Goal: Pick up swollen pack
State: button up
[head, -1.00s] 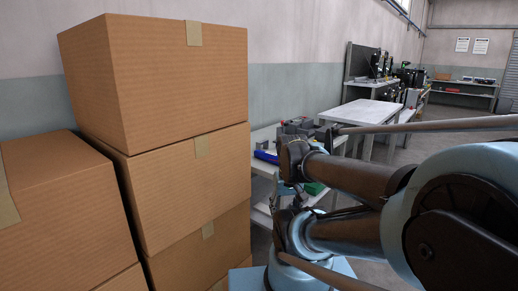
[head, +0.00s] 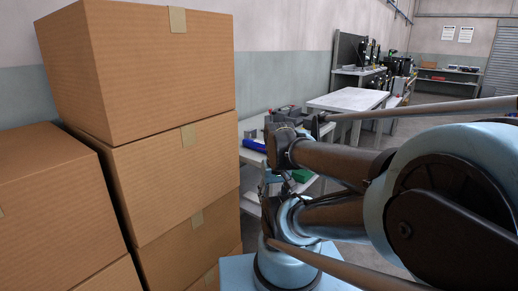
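No swollen pack can be made out in the head view. My arm reaches in from the right and folds back at its joints in front of a workbench (head: 253,157). My gripper cannot be picked out clearly; the arm's links hide part of the bench. A blue item and a green item (head: 302,175) show at the bench, partly hidden behind my arm, and are too small to identify.
Large cardboard boxes (head: 165,75) are stacked close on the left. A pale table (head: 347,99) stands further back, with a cluttered workstation (head: 358,55) by the wall. Shelves (head: 447,80) stand at the far wall. Open floor (head: 437,108) lies at the back right.

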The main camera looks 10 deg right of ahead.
aim_at(259, 147)
jog(key=u, duration=0.4)
jog(key=k, duration=1.45)
jog(key=z, duration=0.8)
jog(key=i, duration=1)
jog(key=u, duration=0.05)
